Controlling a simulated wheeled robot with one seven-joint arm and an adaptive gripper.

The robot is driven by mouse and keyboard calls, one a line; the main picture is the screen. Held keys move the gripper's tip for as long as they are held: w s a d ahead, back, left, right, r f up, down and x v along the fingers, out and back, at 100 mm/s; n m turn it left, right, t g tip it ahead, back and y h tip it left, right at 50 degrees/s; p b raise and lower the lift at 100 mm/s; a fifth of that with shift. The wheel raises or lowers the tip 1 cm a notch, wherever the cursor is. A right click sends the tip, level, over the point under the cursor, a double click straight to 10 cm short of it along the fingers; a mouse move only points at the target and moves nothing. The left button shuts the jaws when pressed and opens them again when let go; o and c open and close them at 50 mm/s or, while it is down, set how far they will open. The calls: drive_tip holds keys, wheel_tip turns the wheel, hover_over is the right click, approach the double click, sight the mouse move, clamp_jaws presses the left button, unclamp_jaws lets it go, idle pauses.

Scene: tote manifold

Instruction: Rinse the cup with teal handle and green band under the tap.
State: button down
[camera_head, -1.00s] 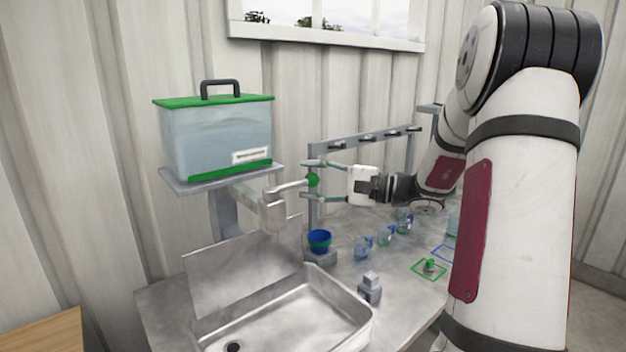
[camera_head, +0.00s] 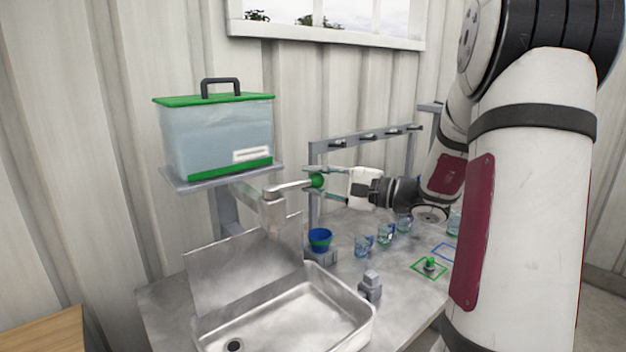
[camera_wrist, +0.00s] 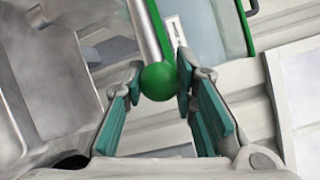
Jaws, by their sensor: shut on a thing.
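The tap (camera_head: 275,212) stands over the back of the sink, its lever (camera_head: 288,188) pointing right and ending in a green ball knob (camera_head: 317,181). My gripper (camera_head: 319,182) is shut on this knob. In the wrist view the green knob (camera_wrist: 158,82) sits between the two teal-padded fingertips of my gripper (camera_wrist: 160,84). A blue cup (camera_head: 320,236) with a green band low on its side stands upright on a small grey block right of the tap. Its handle is too small to make out. No water stream shows under the tap.
The steel sink basin (camera_head: 285,318) is empty, with its drain at the left. A water tank (camera_head: 216,138) with green lid stands on a shelf above. Several clear cups (camera_head: 386,234) stand in a row at right. A grey rack (camera_head: 340,144) with pegs stands behind.

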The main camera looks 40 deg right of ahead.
drive_tip(key=shift+s+a+m+t+h+b, duration=0.15)
drive_tip(key=shift+s+m+t+h+b, duration=0.6)
drive_tip(key=shift+h, duration=0.55)
drive_tip(key=shift+s, duration=0.1)
drive_tip(key=c, duration=1.3)
unclamp_jaws()
drive_tip(key=v, duration=1.2)
drive_tip(key=shift+r, duration=0.15)
